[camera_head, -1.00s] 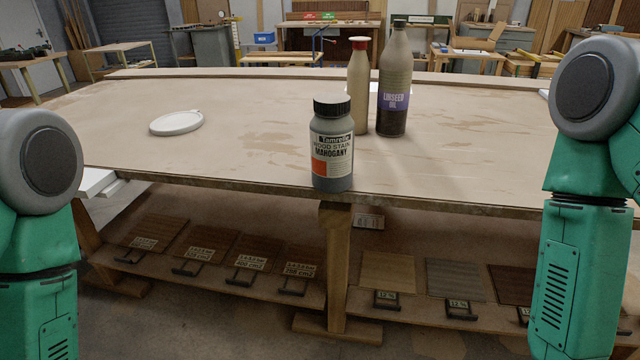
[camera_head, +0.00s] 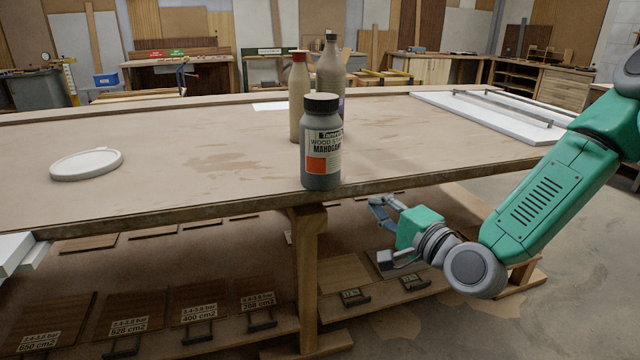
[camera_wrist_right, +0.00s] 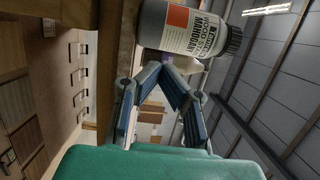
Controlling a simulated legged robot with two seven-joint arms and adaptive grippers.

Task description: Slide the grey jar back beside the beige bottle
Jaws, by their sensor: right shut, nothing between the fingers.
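The grey jar (camera_head: 321,150) has a black lid and a "Mahogany" wood stain label, and stands upright at the front edge of the table. The beige bottle (camera_head: 298,97) with a red cap stands behind it, partly hidden by the jar. My right gripper (camera_head: 377,203) is shut and empty, in front of the table edge, lower than the jar and to its right. In the right wrist view the jar (camera_wrist_right: 187,27) shows sideways just past the closed fingertips (camera_wrist_right: 165,64); I cannot tell whether they touch it. My left gripper is not in view.
The dark linseed oil bottle (camera_head: 330,68) stands right behind the beige bottle. A white round lid (camera_head: 87,164) lies on the left of the table (camera_head: 200,180). A white panel with a metal handle (camera_head: 490,113) lies at the right.

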